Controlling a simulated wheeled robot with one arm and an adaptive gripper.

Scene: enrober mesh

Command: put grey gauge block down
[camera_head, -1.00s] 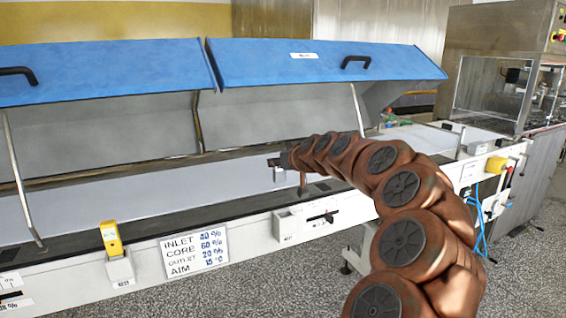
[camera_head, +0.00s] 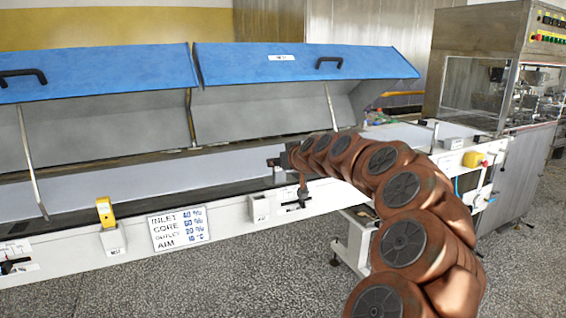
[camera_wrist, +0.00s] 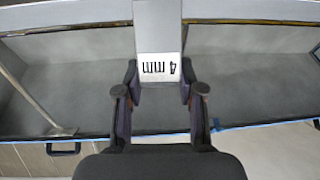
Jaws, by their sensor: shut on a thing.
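The grey gauge block (camera_wrist: 158,28), marked "4 mm" on a white label, is between the two fingers of my gripper (camera_wrist: 159,78) in the wrist view. The fingers are shut on its near end, and its far end runs out of the top of the picture. In the head view my gripper (camera_head: 274,162) is small, in front of the long white conveyor machine near its front rail. The block cannot be made out clearly there. I see no contact between the block and the machine.
Blue hoods (camera_head: 305,62) stand raised over the pale conveyor bed (camera_head: 85,191). A yellow device (camera_head: 105,212) sits on a white holder (camera_head: 112,240) at the front, left of a handwritten sign (camera_head: 178,228). A white box (camera_head: 259,208) is right of the sign. Speckled floor is clear in front.

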